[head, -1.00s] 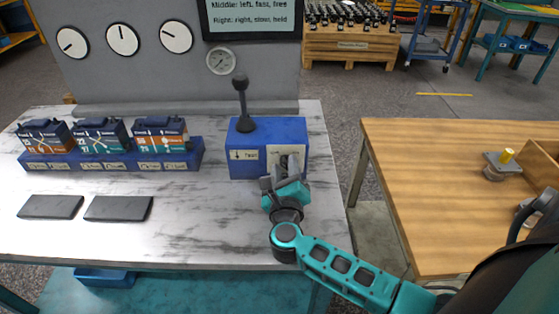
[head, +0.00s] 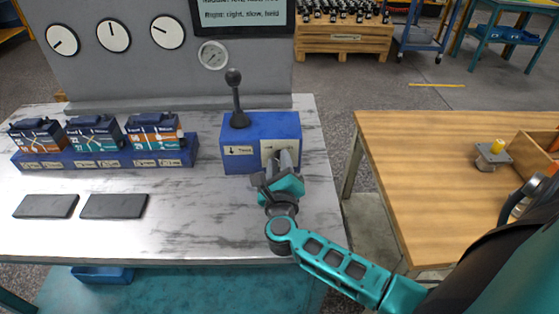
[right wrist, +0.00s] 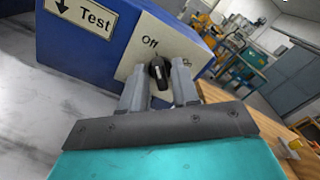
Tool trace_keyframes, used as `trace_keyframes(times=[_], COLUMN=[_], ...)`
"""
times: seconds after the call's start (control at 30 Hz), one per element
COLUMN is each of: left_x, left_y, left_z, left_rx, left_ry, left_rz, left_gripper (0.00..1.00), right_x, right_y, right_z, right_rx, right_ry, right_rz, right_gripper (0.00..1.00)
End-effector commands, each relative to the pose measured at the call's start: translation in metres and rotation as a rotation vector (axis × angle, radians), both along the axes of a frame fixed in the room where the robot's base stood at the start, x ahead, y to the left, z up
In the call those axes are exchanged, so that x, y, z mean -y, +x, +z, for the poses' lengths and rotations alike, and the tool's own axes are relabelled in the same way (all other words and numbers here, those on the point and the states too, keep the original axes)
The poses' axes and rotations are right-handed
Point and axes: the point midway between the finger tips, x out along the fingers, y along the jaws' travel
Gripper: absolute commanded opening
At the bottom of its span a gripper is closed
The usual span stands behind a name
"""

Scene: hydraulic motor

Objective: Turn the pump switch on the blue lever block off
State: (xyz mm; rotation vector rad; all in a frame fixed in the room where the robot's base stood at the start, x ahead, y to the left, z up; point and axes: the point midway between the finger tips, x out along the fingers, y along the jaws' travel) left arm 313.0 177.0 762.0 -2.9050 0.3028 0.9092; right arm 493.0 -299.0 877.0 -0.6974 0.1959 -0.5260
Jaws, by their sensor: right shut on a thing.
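The blue lever block (head: 240,130) stands on the marbled table, with a black lever (head: 236,98) upright on its top and a "Test" label on its front. The pump switch (right wrist: 158,73) is a black knob on a pale plate marked "Off", seen in the right wrist view. My right gripper (head: 284,160) is at the block's front right; its grey fingers (right wrist: 159,82) are on both sides of the knob and shut on it. In the head view the knob is hidden by the fingers. My left gripper is not in view.
A blue rack (head: 110,160) with several valve blocks stands at left on the table. Two dark plates (head: 113,206) lie in front of it. A grey panel with gauges (head: 213,54) rises behind. A wooden table (head: 430,180) stands at right, past a gap.

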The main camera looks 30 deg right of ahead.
Motion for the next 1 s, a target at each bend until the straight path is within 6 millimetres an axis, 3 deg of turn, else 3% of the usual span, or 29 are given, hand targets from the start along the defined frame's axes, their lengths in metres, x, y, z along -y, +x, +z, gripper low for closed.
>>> trace_keyframes(times=[0.1, 0.4, 0.43, 0.5, 1.0], left_x=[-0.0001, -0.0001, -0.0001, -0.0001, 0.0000], left_y=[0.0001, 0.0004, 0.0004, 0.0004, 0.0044], left_z=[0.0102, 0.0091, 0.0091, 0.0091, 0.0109], left_rx=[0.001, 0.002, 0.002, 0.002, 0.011], left_ry=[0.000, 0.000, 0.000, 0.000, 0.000], left_rz=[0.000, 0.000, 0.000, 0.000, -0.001], left_gripper=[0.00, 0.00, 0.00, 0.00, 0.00], right_x=[0.0004, 0.0005, 0.0005, 0.0005, -0.0066], right_y=[-0.0001, 0.0003, 0.0003, 0.0003, 0.0013], right_z=[0.0023, 0.0003, 0.0003, 0.0003, -0.0002], right_rx=[-0.038, -0.046, -0.046, -0.046, -0.045], right_ry=[-0.060, -0.075, -0.075, -0.074, -0.072], right_rz=[-0.003, -0.001, -0.001, -0.001, 0.001], right_gripper=[0.00, 0.00, 0.33, 0.39, 0.39])
